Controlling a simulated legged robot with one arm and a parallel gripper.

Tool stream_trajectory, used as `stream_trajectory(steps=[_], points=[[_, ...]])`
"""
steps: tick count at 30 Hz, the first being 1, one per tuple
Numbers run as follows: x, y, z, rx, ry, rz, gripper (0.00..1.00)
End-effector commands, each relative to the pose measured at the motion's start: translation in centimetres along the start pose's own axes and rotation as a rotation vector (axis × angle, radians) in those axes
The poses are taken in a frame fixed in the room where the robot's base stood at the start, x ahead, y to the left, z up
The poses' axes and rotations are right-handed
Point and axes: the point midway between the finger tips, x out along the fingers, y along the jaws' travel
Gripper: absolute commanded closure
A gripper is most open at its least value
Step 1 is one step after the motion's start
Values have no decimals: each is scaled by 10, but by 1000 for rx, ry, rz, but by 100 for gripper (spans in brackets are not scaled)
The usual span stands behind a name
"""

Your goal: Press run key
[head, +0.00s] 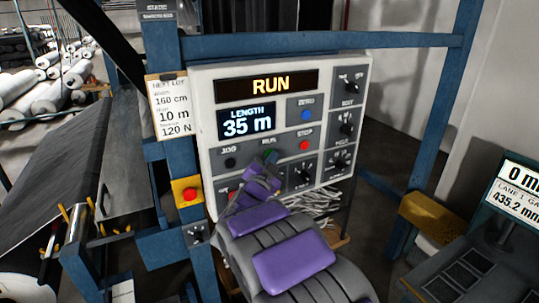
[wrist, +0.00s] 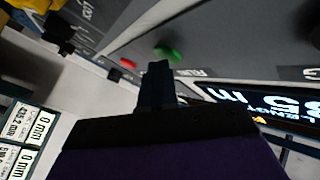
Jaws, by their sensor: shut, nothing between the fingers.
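The run key is a green button (wrist: 168,53) beside an upside-down RUN label in the wrist view. In the head view my gripper mostly covers it, below the RUN label (head: 268,142) on the white control panel (head: 213,133). My gripper (head: 266,162) is shut and empty, reaching up to the panel. In the wrist view its dark fingertips (wrist: 157,70) are right at the green button; I cannot tell whether they touch it. The panel's top display (head: 270,85) reads RUN, and the length display (head: 247,122) reads 35 m.
A red stop button (head: 304,145), a blue button (head: 306,115) and a black jog button (head: 230,162) sit near the run key. Several dials line the panel's right side. A red button on a yellow box (head: 188,193) is at the left post. Blue posts frame the panel.

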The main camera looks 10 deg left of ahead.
Motion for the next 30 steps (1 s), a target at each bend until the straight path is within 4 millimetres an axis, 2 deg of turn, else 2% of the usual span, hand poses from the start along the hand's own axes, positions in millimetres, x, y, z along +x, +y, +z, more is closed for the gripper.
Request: stream_trajectory(steps=[13, 30], points=[[0, 0, 1, -1, 0, -1, 100], [-11, 8, -7, -1, -1, 0, 100]])
